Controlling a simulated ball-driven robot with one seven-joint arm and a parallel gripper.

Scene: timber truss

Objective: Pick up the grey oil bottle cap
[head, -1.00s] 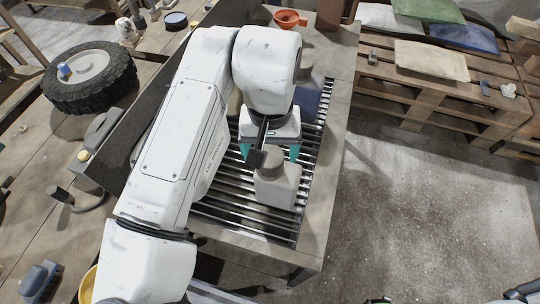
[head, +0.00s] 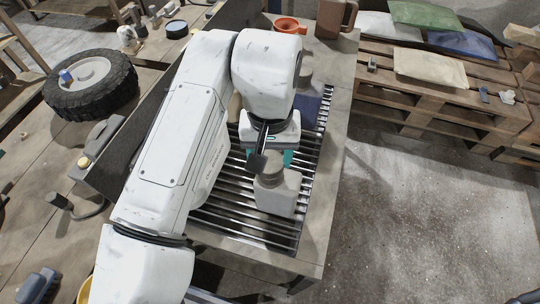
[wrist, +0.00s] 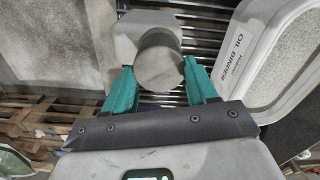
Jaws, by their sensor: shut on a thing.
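The grey oil bottle (head: 278,196) stands upright on the slatted metal grate, and its pale body also shows in the wrist view (wrist: 135,24). Its round grey cap (wrist: 159,65) is at the top of the bottle, between my teal fingers. My gripper (wrist: 161,84) is shut on the cap, one finger on each side. In the head view my gripper (head: 269,158) is just above and behind the bottle, and the wrist partly hides the cap (head: 271,169).
In the wrist view a white container labelled oil binder (wrist: 265,60) is close on the right. An orange funnel (head: 288,25) and a brown can (head: 336,18) stand at the bench's far end. A tyre (head: 90,82) lies left.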

